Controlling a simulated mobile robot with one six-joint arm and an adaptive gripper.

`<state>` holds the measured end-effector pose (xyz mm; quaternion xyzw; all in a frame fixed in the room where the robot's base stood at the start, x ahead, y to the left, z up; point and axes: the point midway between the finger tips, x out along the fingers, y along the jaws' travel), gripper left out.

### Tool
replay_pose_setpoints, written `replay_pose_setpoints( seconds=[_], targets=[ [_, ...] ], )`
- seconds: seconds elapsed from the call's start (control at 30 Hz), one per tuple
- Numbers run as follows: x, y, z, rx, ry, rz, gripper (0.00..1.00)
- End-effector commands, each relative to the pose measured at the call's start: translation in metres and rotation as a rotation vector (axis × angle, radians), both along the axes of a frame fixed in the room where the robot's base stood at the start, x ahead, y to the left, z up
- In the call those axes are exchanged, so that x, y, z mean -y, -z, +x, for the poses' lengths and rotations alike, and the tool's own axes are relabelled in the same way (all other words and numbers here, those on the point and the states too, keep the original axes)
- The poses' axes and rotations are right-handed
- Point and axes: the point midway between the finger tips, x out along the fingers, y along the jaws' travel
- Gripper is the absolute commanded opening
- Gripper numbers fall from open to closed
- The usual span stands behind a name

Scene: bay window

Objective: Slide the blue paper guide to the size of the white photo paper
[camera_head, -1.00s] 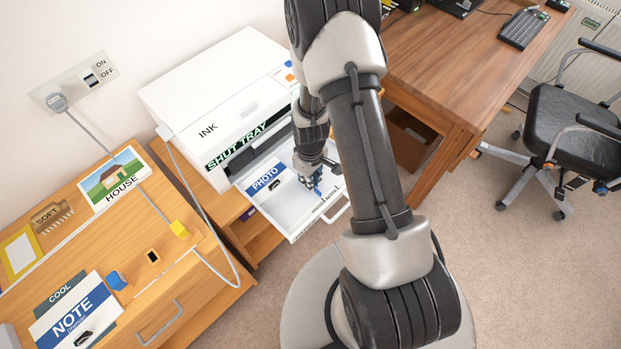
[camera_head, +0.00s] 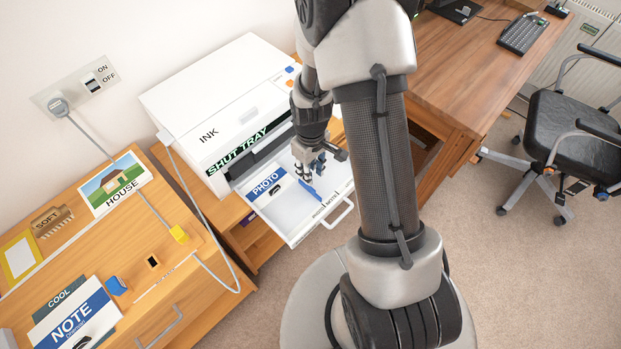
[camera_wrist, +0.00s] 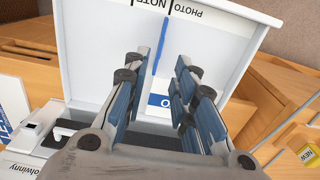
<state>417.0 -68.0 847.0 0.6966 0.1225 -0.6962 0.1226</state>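The white photo paper with its blue PHOTO band (camera_head: 267,186) lies in the open printer tray (camera_head: 291,239). Its blue band also shows in the wrist view (camera_wrist: 158,100). The blue paper guide (camera_head: 312,192) is a thin bar on the tray floor, right of the paper in the head view with a visible gap. In the wrist view the guide (camera_wrist: 162,48) runs toward the marked tray edge. My gripper (camera_head: 307,173) hangs over the tray near the guide. Its blue-padded fingers (camera_wrist: 163,65) are apart with nothing held; contact with the guide cannot be told.
The printer (camera_head: 222,105) stands behind the tray. A wooden cabinet (camera_head: 165,270) at left carries the NOTE pack (camera_head: 78,320), a HOUSE picture (camera_head: 115,184) and small blocks. A desk (camera_head: 450,75) and black chair (camera_head: 570,135) stand right. Carpet in front is open.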

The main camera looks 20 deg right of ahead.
Motion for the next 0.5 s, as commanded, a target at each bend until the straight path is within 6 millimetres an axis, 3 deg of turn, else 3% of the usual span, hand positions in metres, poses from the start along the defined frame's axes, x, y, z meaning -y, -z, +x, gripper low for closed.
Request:
replay_pose_setpoints(
  seconds=[0.2,0.5],
  targets=[
    [0.0,-0.029,0.0,0.002,0.0,0.0,0.25],
    [0.0,-0.034,0.0,-0.001,0.0,0.0,0.25]
  ],
)
